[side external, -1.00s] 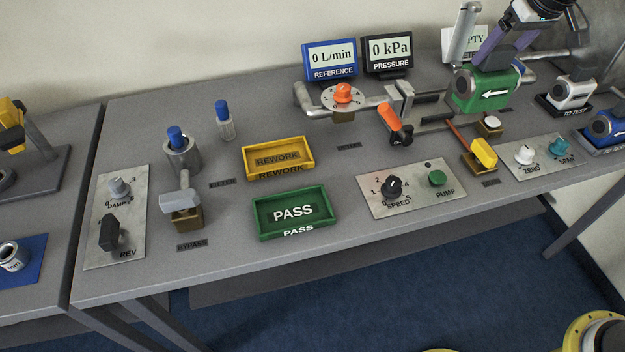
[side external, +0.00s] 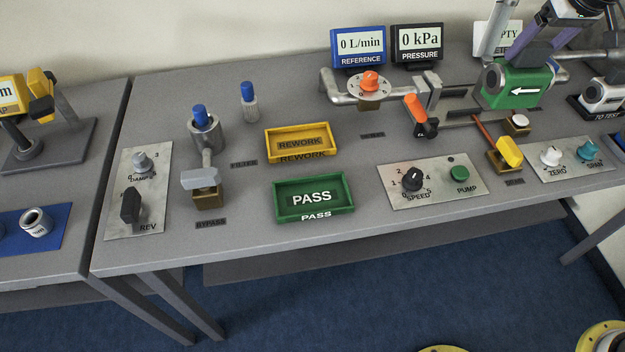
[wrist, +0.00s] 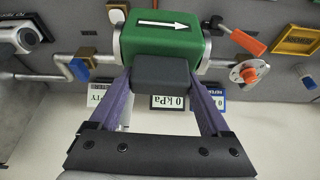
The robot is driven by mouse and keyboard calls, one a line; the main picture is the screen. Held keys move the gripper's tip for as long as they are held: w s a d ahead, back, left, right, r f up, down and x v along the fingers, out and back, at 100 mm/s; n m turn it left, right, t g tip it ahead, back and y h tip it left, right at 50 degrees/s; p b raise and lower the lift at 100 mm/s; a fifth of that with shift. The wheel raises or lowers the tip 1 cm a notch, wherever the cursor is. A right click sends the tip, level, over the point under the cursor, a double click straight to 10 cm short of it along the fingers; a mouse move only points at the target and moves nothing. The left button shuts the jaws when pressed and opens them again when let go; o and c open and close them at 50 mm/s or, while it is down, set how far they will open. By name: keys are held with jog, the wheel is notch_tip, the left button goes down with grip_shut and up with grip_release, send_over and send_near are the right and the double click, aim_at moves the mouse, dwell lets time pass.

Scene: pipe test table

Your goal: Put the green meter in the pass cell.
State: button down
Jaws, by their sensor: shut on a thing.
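The green meter (side external: 512,86) has a white arrow on its side and a dark grey block (wrist: 161,73) on top. My gripper (side external: 533,50), with purple fingers, is shut on that block from above. In the wrist view the fingers of my gripper (wrist: 164,82) stand at both sides of the block, and the green meter (wrist: 160,42) is close to pipe parts left and right. I cannot tell whether it touches them. The pass cell (side external: 284,214) is a green open tray marked PASS at the table's front middle. It is empty.
The yellow REWORK tray (side external: 300,157) lies just behind the pass cell. Displays (side external: 417,43) stand behind. A white meter (side external: 602,95) is at right.

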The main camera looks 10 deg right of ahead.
jog(key=shift+s+d+m+h, duration=0.15)
jog(key=shift+d+m+h, duration=0.15)
jog(key=shift+m, duration=0.5)
jog(key=shift+s+m, duration=0.15)
jog(key=shift+m, duration=0.25)
jog(key=shift+s+a+h, duration=0.15)
jog(key=shift+a+h, duration=0.15)
jog(key=shift+a, duration=0.1)
jog(key=s+a+n, duration=0.1)
jog(key=s+a, duration=0.4)
jog(key=a, duration=0.6)
jog(key=s+a+n+y, duration=0.1)
jog(key=s+a, duration=0.5)
jog(key=a, duration=0.5)
jog(key=s+a+n, duration=0.1)
jog(key=s+a, duration=0.4)
jog(key=a, duration=0.5)
jog(key=w+a+f, duration=0.9)
jog(key=a+f, duration=0.1)
jog(key=f, duration=0.2)
jog(key=shift+w+f, duration=0.15)
jog(key=shift+w, duration=0.15)
jog(key=shift+f, duration=0.15)
